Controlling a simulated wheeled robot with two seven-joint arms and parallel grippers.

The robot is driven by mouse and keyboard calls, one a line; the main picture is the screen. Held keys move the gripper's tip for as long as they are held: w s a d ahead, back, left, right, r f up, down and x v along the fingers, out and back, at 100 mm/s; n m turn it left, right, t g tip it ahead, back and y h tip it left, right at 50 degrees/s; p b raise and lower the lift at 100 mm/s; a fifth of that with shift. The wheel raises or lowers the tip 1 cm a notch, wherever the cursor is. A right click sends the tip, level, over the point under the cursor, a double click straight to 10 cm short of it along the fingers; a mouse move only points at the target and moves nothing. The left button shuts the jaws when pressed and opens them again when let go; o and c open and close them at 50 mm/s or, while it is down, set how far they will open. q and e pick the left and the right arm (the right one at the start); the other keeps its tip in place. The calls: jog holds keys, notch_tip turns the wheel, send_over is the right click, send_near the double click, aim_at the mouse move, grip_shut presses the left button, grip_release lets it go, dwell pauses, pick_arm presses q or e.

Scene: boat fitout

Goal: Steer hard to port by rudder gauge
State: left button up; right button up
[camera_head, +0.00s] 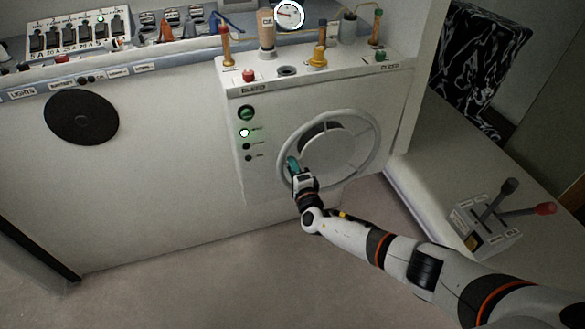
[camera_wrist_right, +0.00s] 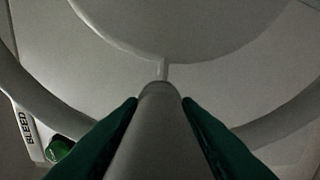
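The white steering wheel (camera_head: 369,158) stands on the front of the light console, with a round hub (camera_head: 328,145) in its middle. My right gripper (camera_head: 293,165) is at the lower left of its rim. In the right wrist view its green fingers (camera_wrist_right: 160,110) lie against both sides of a grey handle (camera_wrist_right: 158,145) that stands out from the wheel rim (camera_wrist_right: 285,120), and no gap shows. The round white gauge (camera_head: 289,15) with a reddish needle is at the top edge, partly cut off; its scale is too small to read. My left gripper is not in view.
A panel marked BLEED holds a green button (camera_head: 247,113) and a lit lamp (camera_head: 244,133) left of the wheel. Levers and a red knob (camera_head: 249,75) stand on the console top. A throttle box (camera_head: 485,228) is at right. The floor in front is clear.

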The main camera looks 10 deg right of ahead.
jog(key=shift+d+f, duration=0.15)
jog(key=shift+d, duration=0.15)
jog(key=s+p, duration=0.1)
jog(key=s, duration=1.1)
jog(key=shift+d, duration=0.45)
dwell(0.3)
